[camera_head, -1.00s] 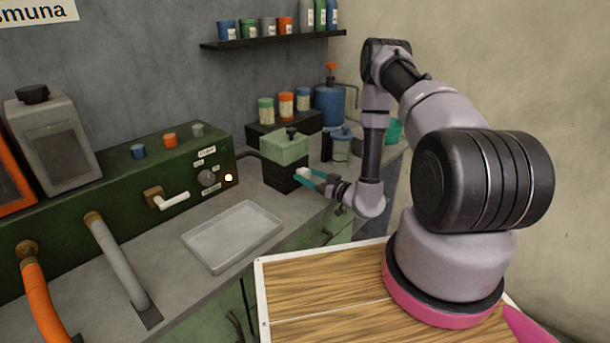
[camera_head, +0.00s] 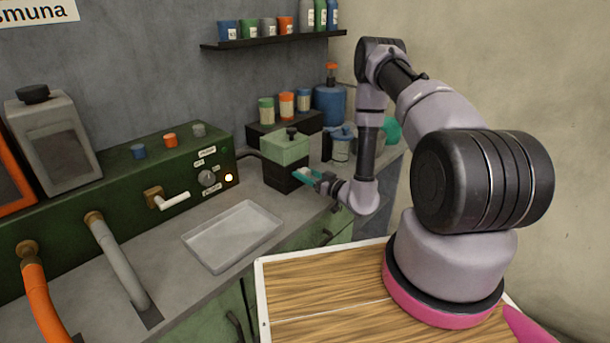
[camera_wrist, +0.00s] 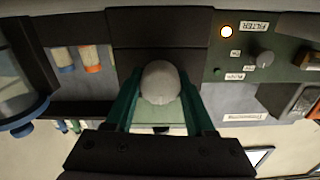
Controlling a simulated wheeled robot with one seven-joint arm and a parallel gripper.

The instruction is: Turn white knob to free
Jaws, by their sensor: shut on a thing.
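The white knob (camera_wrist: 161,83) is round and pale. In the wrist view it sits between the two teal fingers of my gripper (camera_wrist: 160,98), which are shut on it from both sides. It is at the front of a box with a dark lower body (camera_head: 283,178) and a light green top (camera_head: 285,150). In the head view my gripper (camera_head: 306,175) reaches the box's right side, and its fingers largely hide the knob there. I cannot read any mark around the knob that tells its setting.
A green panel (camera_head: 75,222) with a lit lamp (camera_head: 228,177), a grey dial (camera_head: 207,178) and a white-handled lever (camera_head: 172,201) stands left of the box. A shallow tray (camera_head: 232,237) lies in front. A glass jar (camera_head: 341,150) stands close behind my gripper.

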